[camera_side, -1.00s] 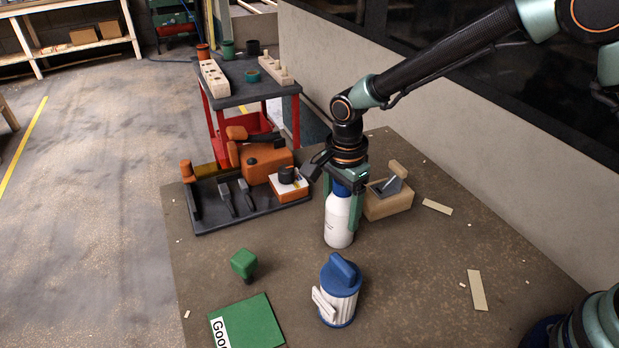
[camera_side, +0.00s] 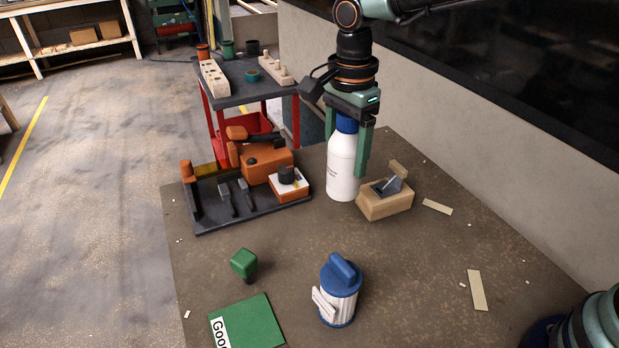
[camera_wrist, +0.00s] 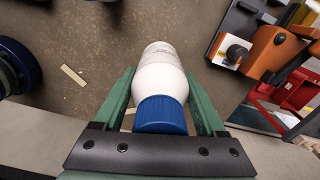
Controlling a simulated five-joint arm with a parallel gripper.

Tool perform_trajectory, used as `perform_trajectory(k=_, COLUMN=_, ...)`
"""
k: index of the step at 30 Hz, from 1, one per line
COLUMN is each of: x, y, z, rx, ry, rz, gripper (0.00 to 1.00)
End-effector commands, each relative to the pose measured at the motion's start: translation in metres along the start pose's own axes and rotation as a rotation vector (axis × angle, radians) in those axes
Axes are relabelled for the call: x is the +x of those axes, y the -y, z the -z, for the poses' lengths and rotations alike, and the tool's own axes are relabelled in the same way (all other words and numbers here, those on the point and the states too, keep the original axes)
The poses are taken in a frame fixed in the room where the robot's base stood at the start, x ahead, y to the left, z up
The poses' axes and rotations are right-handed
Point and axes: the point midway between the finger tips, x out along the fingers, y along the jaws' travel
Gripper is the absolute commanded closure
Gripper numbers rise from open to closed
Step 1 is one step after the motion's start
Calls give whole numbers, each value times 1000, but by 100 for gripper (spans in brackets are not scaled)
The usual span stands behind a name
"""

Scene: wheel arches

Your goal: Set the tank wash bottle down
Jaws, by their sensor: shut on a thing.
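The tank wash bottle (camera_side: 342,170) is white with a blue cap, upright, between the tool tray and the wooden block. My gripper (camera_side: 349,140) is shut on the bottle around its upper part, with its green fingers on either side. In the side view the bottle looks raised, but I cannot tell how far its base is from the table. In the wrist view the bottle (camera_wrist: 160,80) sits between the fingers (camera_wrist: 162,95), its blue cap nearest the camera. Its base is at the far end there.
A dark tray (camera_side: 215,215) with orange tools lies to the left. A wooden block plane (camera_side: 385,200) stands close on the right. A blue-topped white canister (camera_side: 338,300), a green knob-shaped piece (camera_side: 243,264) and a green sign (camera_side: 250,322) are in front. The middle of the table is open.

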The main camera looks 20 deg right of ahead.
Motion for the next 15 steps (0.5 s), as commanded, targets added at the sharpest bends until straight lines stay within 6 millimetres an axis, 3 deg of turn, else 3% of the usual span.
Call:
perform_trajectory(k=1, x=-14, y=1, z=0, rx=0, ry=2, rz=8, gripper=100)
perform_trajectory(k=6, x=-47, y=0, z=0, rx=0, ry=1, rz=4, gripper=100)
perform_trajectory(k=15, x=-70, y=-2, z=8, rx=-46, ry=0, rz=2, gripper=100)
